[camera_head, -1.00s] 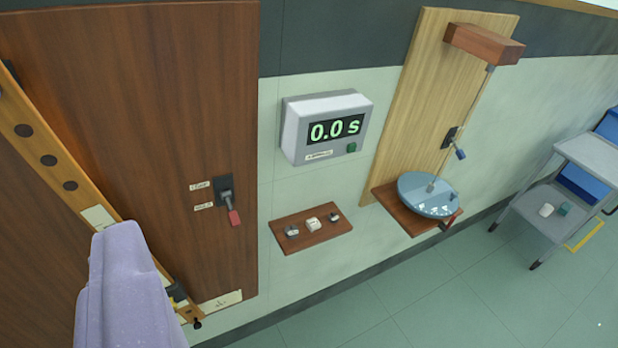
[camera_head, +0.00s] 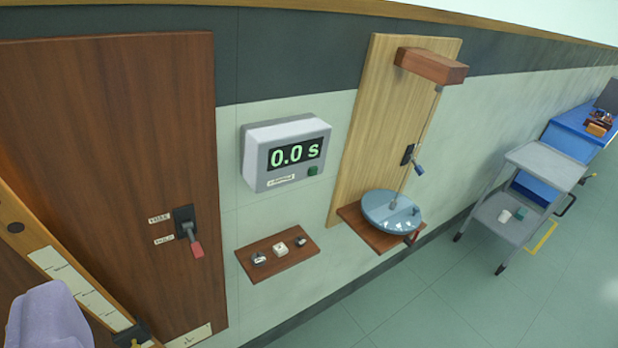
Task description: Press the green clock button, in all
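The clock (camera_head: 249,158) is a grey wall box in the middle of the view. Its display (camera_head: 295,154) reads 0.0 s in green digits. The small green button (camera_head: 312,170) is at the lower right of the clock's front face, beside a white label. Nothing covers or touches the button. My gripper's fingers do not show, so I cannot see whether they are open or shut. A smooth lavender shape at the lower left corner looks like part of my arm, well apart from the clock.
Below the clock is a wooden shelf (camera_head: 250,270) with several small pieces. Left is a dark wooden panel (camera_head: 110,130) with a red-tipped lever (camera_head: 194,241). Right is a pale board (camera_head: 372,110) with a blue disc (camera_head: 385,213). A grey cart (camera_head: 545,163) stands farther right on open floor.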

